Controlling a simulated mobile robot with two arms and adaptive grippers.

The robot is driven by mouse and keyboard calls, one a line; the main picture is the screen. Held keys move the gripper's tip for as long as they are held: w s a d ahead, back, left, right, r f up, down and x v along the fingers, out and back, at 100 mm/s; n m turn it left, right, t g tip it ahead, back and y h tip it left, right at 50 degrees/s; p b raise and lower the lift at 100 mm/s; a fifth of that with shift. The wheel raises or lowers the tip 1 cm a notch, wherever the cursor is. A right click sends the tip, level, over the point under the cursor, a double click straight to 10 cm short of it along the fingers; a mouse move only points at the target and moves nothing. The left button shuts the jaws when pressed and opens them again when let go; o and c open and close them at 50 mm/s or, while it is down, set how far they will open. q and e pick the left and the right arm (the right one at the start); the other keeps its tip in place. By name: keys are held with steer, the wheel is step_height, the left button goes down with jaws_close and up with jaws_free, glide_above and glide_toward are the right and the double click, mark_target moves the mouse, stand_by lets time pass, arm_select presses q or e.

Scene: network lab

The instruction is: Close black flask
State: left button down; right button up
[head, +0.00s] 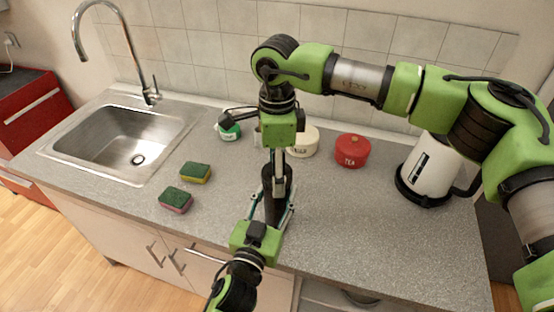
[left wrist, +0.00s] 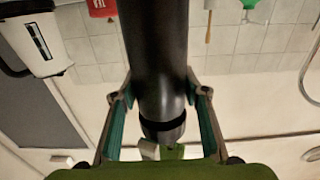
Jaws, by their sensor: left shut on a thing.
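The black flask (head: 270,184) stands upright near the middle of the counter in the head view. Its dark cylinder also fills the centre of the left wrist view (left wrist: 157,50), with a grey band at its lower end there. My left gripper (head: 275,205) is shut around the flask's body, with a finger on either side in the left wrist view. My right gripper (head: 279,178) points straight down at the flask's top, its fingers seen edge-on. They hide the top of the flask, so I cannot tell whether a lid is there or whether the fingers hold one.
Two sponges (head: 175,200) (head: 195,173) lie left of the flask, beside the steel sink (head: 120,150). A red tea tin (head: 352,151), a cream tin (head: 303,142) and a green-and-white container (head: 229,130) stand behind. A white kettle (head: 427,168) stands at right. The counter front right is clear.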

steer(key=shift+f, duration=0.1)
steer(key=c, duration=1.1)
steer(key=o, duration=1.3)
step_height(320, 180, up, 12)
arm_select(q)
steer(key=c, duration=1.1)
jaws_free()
